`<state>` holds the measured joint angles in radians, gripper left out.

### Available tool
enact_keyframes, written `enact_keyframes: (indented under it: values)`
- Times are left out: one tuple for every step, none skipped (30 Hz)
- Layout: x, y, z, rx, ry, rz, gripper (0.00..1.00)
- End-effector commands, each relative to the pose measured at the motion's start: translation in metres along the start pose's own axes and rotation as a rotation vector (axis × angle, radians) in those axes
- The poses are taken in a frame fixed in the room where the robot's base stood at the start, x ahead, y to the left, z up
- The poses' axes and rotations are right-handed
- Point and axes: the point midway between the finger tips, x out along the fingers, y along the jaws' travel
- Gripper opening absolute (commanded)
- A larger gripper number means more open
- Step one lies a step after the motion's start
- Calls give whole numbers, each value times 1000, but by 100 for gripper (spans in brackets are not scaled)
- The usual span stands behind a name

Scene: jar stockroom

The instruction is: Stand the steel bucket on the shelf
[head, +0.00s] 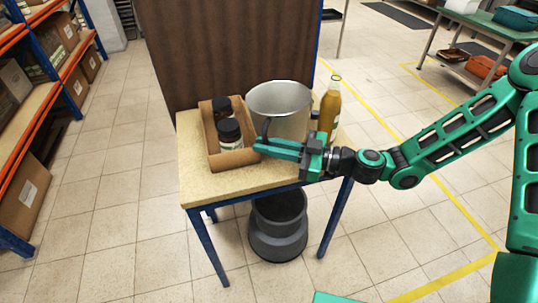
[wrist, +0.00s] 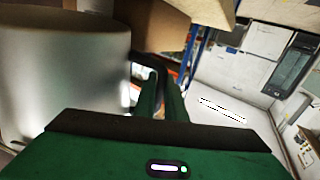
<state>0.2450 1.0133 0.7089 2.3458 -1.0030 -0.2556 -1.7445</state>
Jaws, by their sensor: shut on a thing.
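The steel bucket (head: 283,105) is a pale grey open-topped vessel, upright at the pale wooden board (head: 240,185) on blue legs. Its near side fills the left of the wrist view (wrist: 65,75). My gripper (head: 262,146) reaches in from the right, in front of the bucket. Its green fingers are shut on the bucket's dark handle (wrist: 152,72), seen beside the wall in the wrist view. The bucket's base is hidden behind my gripper, so I cannot tell whether it touches the board.
A cardboard tray (head: 238,160) with dark-lidded jars stands left of the bucket. An amber bottle (head: 329,108) stands close on its right. A brown panel (head: 230,50) rises behind. A dark bin (head: 278,225) is underneath. Orange-edged shelves (head: 40,105) hold boxes at far left. The board's front is clear.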

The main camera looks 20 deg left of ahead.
Motion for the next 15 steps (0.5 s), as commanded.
enact_keyframes:
  values:
    - [1, -1, 2, 1, 2, -2, 0]
    - [0, -1, 3, 1, 2, -2, 0]
    - [0, -1, 5, 1, 1, -2, 0]
    - [0, -1, 6, 1, 1, -2, 0]
    - [1, -1, 8, 1, 1, -2, 0]
    - [1, -2, 10, 1, 1, -3, 0]
    - [1, -2, 13, 1, 2, -3, 0]
    - [1, -2, 16, 2, 2, -3, 0]
    - [1, -3, 20, 3, 2, -3, 0]
    - [1, -3, 24, 3, 2, -3, 0]
    - [1, -3, 28, 2, 2, -3, 0]
    - [1, -4, 33, 3, 2, -3, 0]
    - [1, -4, 36, 3, 2, -3, 0]
    - [1, -4, 39, 1, 2, -3, 0]
    - [1, -4, 41, 1, 1, -3, 0]
